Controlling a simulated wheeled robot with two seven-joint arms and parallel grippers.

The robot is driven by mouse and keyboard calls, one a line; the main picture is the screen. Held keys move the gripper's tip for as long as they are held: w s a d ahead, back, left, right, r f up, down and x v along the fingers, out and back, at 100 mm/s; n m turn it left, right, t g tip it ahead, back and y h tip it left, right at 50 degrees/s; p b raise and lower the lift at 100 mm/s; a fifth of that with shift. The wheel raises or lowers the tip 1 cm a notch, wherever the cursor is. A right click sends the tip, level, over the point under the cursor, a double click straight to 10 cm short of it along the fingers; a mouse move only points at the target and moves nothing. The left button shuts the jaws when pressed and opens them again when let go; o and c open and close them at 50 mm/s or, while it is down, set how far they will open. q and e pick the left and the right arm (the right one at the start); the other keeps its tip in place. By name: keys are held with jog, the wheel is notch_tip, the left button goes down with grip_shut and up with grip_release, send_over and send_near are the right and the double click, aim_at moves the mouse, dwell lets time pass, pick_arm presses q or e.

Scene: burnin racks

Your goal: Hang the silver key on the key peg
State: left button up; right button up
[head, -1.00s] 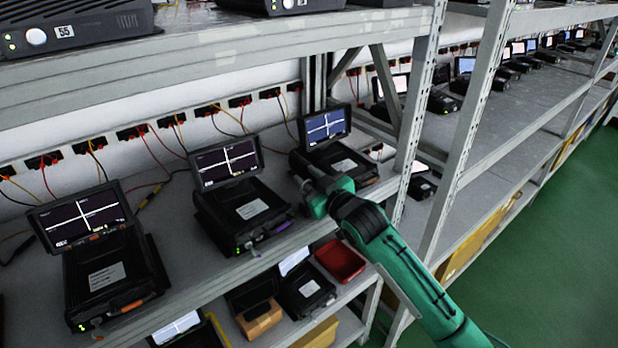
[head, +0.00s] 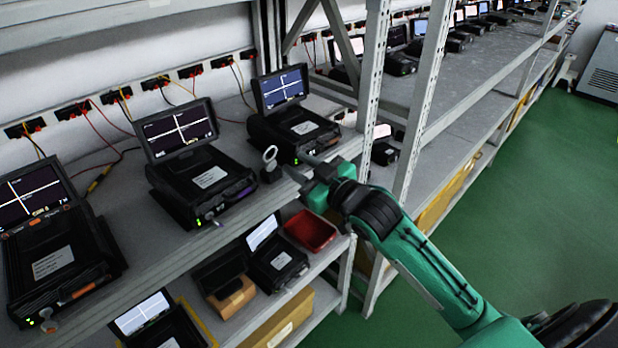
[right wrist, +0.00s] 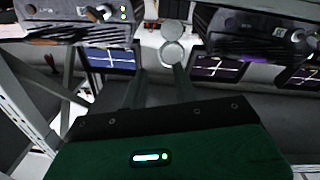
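A silver ring-topped piece, likely the silver key (head: 270,154), stands upright on a small dark base (head: 270,174) at the shelf's front edge, between the middle and right devices. In the right wrist view two pale round discs (right wrist: 172,52) show just beyond the fingertips; I cannot tell whether both belong to the key. My right gripper (head: 296,165) is just right of the ring in the head view, with a gap between them. Its fingers (right wrist: 158,80) are apart with nothing between them. I cannot make out the key peg. My left gripper is out of view.
Black devices with raised screens stand on the shelf, the middle one (head: 203,178) and right one (head: 300,130) flanking the ring. A grey rack post (head: 372,90) rises right of my gripper. A red tray (head: 309,230) lies on the lower shelf. Green floor (head: 540,170) is open at right.

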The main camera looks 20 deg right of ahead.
jog(key=shift+v, duration=1.2)
jog(key=shift+d, duration=0.1)
